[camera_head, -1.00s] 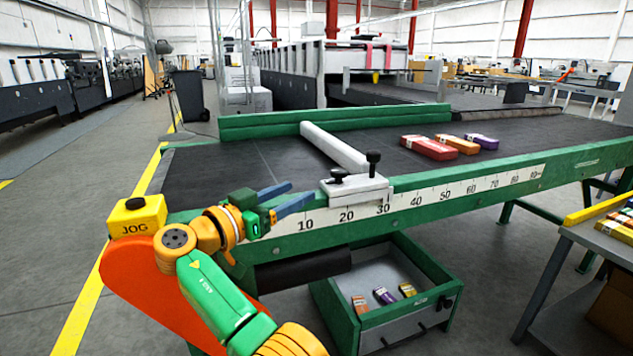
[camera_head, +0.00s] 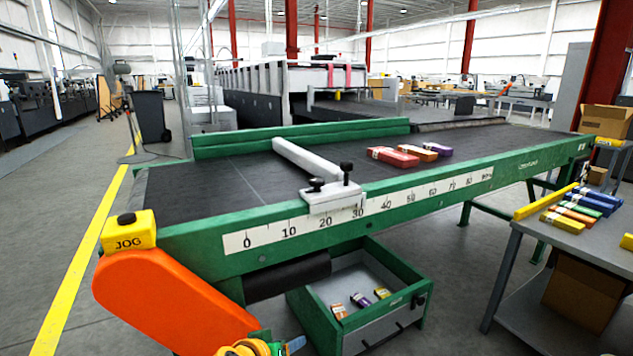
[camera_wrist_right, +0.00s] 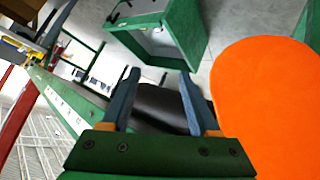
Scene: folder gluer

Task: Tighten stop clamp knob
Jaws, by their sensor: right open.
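The stop clamp (camera_head: 332,199) is a white block on the green rail, over the ruler scale near the 20 to 30 marks. It carries a low black knob (camera_head: 316,184) on its left and a taller black knob (camera_head: 346,167) on its right. A pale stop bar (camera_head: 305,158) runs back from it across the dark belt. My right gripper (camera_head: 294,345) is at the bottom edge, low in front of the conveyor and well below the clamp, mostly cut off. In the right wrist view the gripper (camera_wrist_right: 158,95) is open and empty between blue fingers. My left gripper is not in view.
An orange guard (camera_head: 170,300) with a yellow JOG box (camera_head: 129,231) stands at the conveyor's left end. A green drawer (camera_head: 400,330) with small cartons sits under the belt. Cartons (camera_head: 395,156) lie on the belt. A grey table (camera_head: 560,250) with cartons stands at right.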

